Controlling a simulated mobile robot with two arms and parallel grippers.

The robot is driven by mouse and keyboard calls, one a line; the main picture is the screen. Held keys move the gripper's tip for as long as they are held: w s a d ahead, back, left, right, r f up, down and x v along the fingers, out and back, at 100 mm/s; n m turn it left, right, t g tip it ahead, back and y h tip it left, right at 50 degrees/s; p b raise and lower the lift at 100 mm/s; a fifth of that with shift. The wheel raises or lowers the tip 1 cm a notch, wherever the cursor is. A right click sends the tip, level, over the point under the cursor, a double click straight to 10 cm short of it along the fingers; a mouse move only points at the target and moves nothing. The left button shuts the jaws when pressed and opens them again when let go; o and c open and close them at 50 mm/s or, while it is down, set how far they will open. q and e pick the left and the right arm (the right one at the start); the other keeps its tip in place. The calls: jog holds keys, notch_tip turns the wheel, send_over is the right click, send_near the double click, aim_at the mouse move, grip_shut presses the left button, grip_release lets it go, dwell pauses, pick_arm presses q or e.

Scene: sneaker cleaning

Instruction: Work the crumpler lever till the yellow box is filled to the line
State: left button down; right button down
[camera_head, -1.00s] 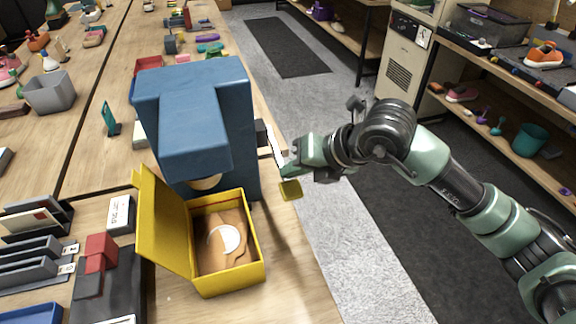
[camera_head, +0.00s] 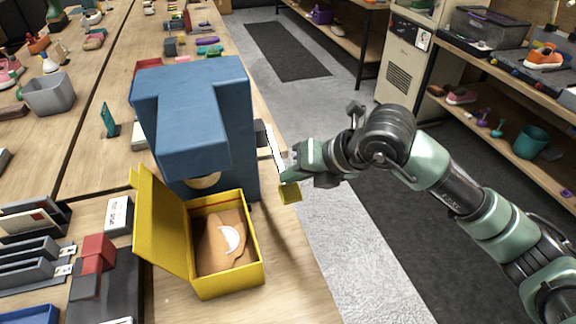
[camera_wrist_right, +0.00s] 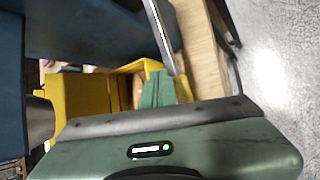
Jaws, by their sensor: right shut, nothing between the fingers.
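The blue crumpler (camera_head: 200,115) stands on the table, with a brown bit of paper at its outlet (camera_head: 204,181). Its lever (camera_head: 272,150) is on its right side; a yellow piece (camera_head: 290,194) shows at the lower end. The yellow box (camera_head: 232,287) sits below the outlet with its lid open to the left. Brown paper (camera_head: 212,250) lies in it, partly covering a white shape (camera_head: 230,239). My right gripper (camera_head: 286,174) is shut and empty, beside the lever. In the right wrist view, a green finger (camera_wrist_right: 157,90) shows near the lever bar (camera_wrist_right: 160,38). My left gripper is out of view.
Red and dark blocks (camera_head: 98,250) and grey racks (camera_head: 32,255) lie left of the box. A grey bin (camera_head: 50,95) stands farther left. Shelves (camera_head: 530,110) line the right side, with open floor (camera_head: 320,230) between.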

jog(key=shift+f+b, duration=0.55)
jog(key=shift+f, duration=0.05)
dwell(0.4)
jog(key=shift+r, duration=0.15)
dwell(0.4)
jog(key=shift+w+a+r+p, duration=0.1)
jog(key=shift+r+p, duration=0.9)
jog(key=shift+r, duration=0.8)
jog(key=shift+w+r+p, duration=0.1)
jog(key=shift+r+p, duration=0.85)
jog(key=shift+r, duration=0.85)
notch_tip(320, 180, up, 5)
jog(key=p, duration=0.2)
jog(key=shift+w+p, duration=0.15)
jog(key=shift+p, duration=0.15)
